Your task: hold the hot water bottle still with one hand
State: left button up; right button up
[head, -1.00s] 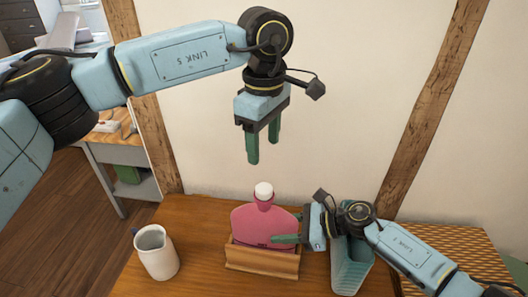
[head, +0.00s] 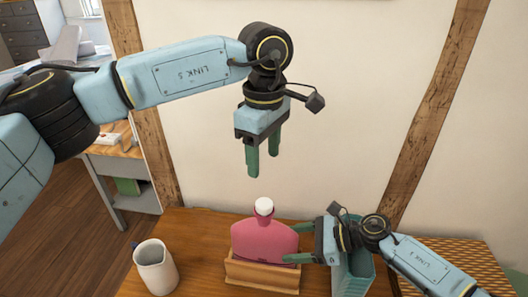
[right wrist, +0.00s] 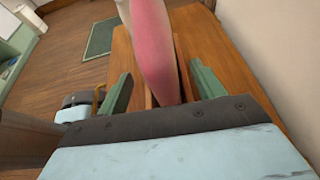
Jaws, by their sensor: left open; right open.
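The pink hot water bottle (head: 263,240) with a white cap stands upright in a wooden holder (head: 262,276) on the wooden table. My right gripper (head: 294,243) is open at the bottle's right edge, one finger toward the back and one toward the front. In the right wrist view the bottle (right wrist: 153,50) shows between the open fingers of my right gripper (right wrist: 160,85); I cannot tell whether they touch it. My left gripper (head: 263,164) is open and empty, pointing down, above the bottle's cap and apart from it.
A white jug (head: 155,267) stands on the table left of the holder. A teal container (head: 352,276) stands on the right, partly hidden by my right arm. A wall with timber posts (head: 430,110) is behind the table. The table between jug and holder is clear.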

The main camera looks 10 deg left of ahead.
jog(key=p+v, duration=0.1)
jog(key=v, duration=0.9)
jog(key=shift+d, duration=0.15)
